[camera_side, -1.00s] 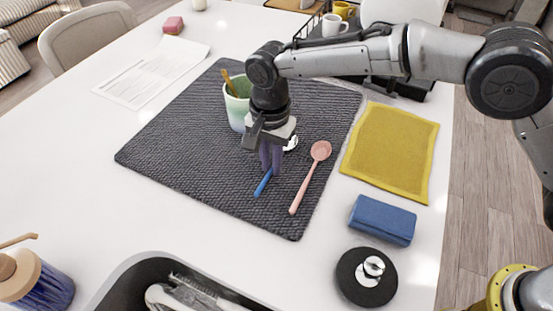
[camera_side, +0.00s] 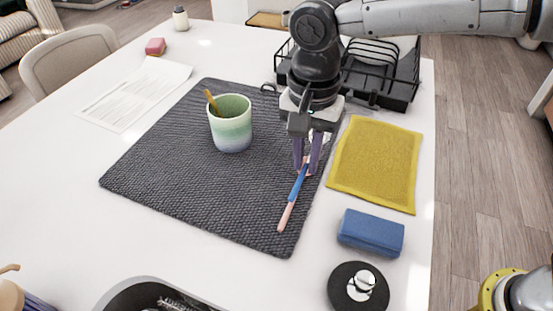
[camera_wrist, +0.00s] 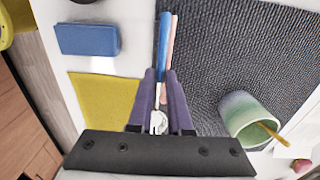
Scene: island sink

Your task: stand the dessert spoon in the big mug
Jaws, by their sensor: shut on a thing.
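My gripper (camera_side: 308,165) points down over the right part of the dark mat, its purple fingers shut on a blue-handled spoon (camera_side: 298,187). The wrist view shows its blue handle (camera_wrist: 164,45) extending beyond the fingers and its shiny metal bowl (camera_wrist: 158,121) on the near side. A pink spoon (camera_side: 286,216) lies beside or beneath it in the pictures; its bowl is mostly hidden. The height of the held spoon above the mat is unclear. The big green-to-blue mug (camera_side: 231,130) stands upright on the mat, left of my gripper, with a wooden-coloured utensil (camera_side: 212,102) inside.
A yellow cloth (camera_side: 376,163) and a blue block (camera_side: 371,232) lie right of the mat (camera_side: 165,160). A black dish rack (camera_side: 395,85) stands behind my gripper. The sink (camera_side: 150,292) is at the front. The mat between mug and gripper is clear.

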